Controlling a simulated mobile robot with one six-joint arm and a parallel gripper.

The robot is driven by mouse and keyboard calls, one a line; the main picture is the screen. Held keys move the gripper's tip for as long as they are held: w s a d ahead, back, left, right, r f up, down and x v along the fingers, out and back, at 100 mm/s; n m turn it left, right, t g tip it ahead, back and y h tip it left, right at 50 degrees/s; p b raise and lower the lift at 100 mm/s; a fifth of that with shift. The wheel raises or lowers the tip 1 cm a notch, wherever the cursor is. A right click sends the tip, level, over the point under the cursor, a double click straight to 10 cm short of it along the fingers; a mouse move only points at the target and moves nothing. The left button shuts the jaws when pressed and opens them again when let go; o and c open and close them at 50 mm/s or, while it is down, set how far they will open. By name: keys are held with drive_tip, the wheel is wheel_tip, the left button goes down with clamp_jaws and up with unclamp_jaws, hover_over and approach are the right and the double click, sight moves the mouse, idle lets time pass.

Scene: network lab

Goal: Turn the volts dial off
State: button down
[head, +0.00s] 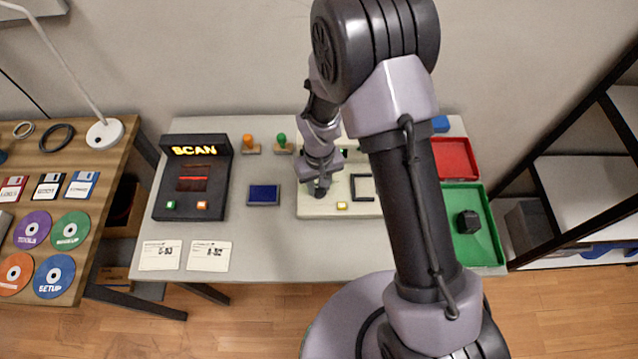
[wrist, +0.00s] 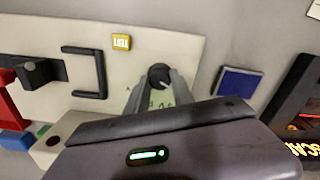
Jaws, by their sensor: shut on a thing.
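A round black dial (wrist: 158,75) with a light pointer mark stands on the cream panel (wrist: 205,50). My gripper (wrist: 156,82) has its two grey fingers on either side of the dial, shut on it. The markings around the dial are partly hidden by the fingers, and I cannot read its setting. In the head view my gripper (head: 320,186) is down at the left part of the cream panel (head: 312,208), and the dial is hard to make out there.
A yellow TEST button (head: 342,206) and a black bracket handle (wrist: 88,72) are on the panel. A blue pad (head: 263,195) and the SCAN unit (head: 193,178) lie to the left. Red (head: 455,158) and green (head: 490,235) trays are at the right, the green one holding a black knob (head: 468,221).

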drive_tip(key=c, duration=1.1)
unclamp_jaws()
wheel_tip(320, 180, up, 17)
drive_tip(key=p, duration=0.5)
drive_tip(key=shift+r, duration=0.2)
drive_tip(key=s+d+r+m+t+y+b, duration=0.1)
drive_tip(key=s+d+r+m+t+b, duration=0.2)
drive_tip(key=r, duration=0.6)
drive_tip(key=s+d+r+m+t+b, duration=0.1)
drive_tip(key=s+d+r+m+b, duration=0.1)
drive_tip(key=s, duration=0.5)
drive_tip(key=s+d+r+m+t+y+b, duration=0.1)
drive_tip(key=s+d+r+m+b, duration=0.2)
drive_tip(key=s, duration=0.4)
drive_tip(key=shift+s+t, duration=0.35)
drive_tip(key=shift+t, duration=0.05)
